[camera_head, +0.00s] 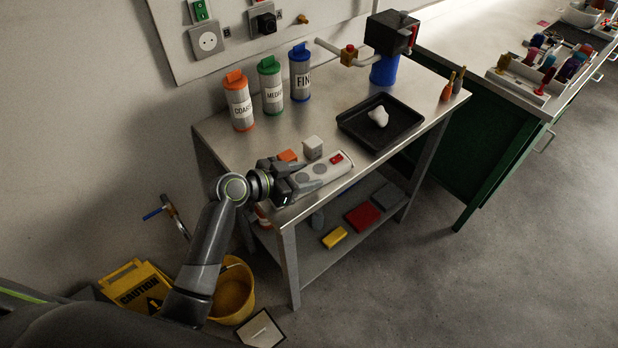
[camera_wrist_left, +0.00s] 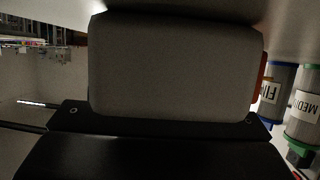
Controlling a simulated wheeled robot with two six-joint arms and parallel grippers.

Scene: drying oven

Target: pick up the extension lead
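The extension lead (camera_head: 338,164) is a pale, flat strip with dark round sockets and a red switch at its far right end. It lies near the front left edge of the metal table. My left gripper (camera_head: 305,177) is at its near left end, with the fingers on either side of it. Contact between the fingers and the lead cannot be told. In the left wrist view a rounded grey block (camera_wrist_left: 175,65), seemingly the lead's end, fills the middle very close to the camera. My right gripper is not in view.
A pale cube (camera_head: 313,147) and an orange block (camera_head: 287,156) sit just behind the lead. A black tray (camera_head: 352,128) with a white lump is to the right. Several labelled canisters (camera_head: 270,88) stand at the back. A yellow bucket (camera_head: 236,285) is on the floor.

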